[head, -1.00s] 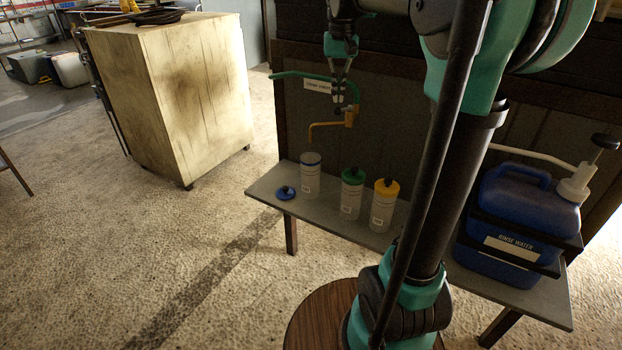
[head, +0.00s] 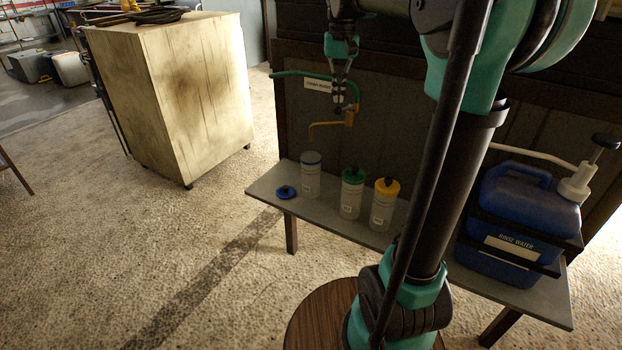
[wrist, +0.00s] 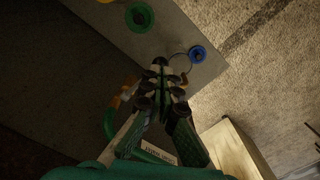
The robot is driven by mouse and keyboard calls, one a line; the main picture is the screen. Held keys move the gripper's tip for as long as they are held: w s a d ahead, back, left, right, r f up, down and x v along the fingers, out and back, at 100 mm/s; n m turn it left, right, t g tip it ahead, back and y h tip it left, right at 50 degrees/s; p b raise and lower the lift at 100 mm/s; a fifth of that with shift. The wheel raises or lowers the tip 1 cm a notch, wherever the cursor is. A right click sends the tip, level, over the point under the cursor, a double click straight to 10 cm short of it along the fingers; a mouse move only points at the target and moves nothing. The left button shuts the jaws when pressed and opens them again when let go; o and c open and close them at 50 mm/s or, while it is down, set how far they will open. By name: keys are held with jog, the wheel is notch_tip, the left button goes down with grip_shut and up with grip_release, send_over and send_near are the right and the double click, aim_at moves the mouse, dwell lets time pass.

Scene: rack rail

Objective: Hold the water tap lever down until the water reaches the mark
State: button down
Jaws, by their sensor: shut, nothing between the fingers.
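The brass water tap (head: 330,124) sticks out from the dark panel, its spout bent down above an uncapped clear bottle (head: 311,176) with a blue rim. My gripper (head: 338,108) points down at the tap, shut and empty, with its tips at or just above the tap body. Its tips (wrist: 160,63) are together in the wrist view. I cannot tell whether they touch the lever, which is hidden or too small to make out. No water stream is clear, and the bottle's mark and water level cannot be read.
A loose blue cap (head: 286,192) lies left of the bottle on the grey shelf (head: 410,228). A green-capped bottle (head: 352,194) and a yellow-capped bottle (head: 384,205) stand to its right. A blue rinse water canister (head: 515,215) stands farther right. A green hose (head: 300,74) runs to the tap.

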aim_at(338, 108)
jog(key=shift+f, duration=2.25)
dwell(5.8)
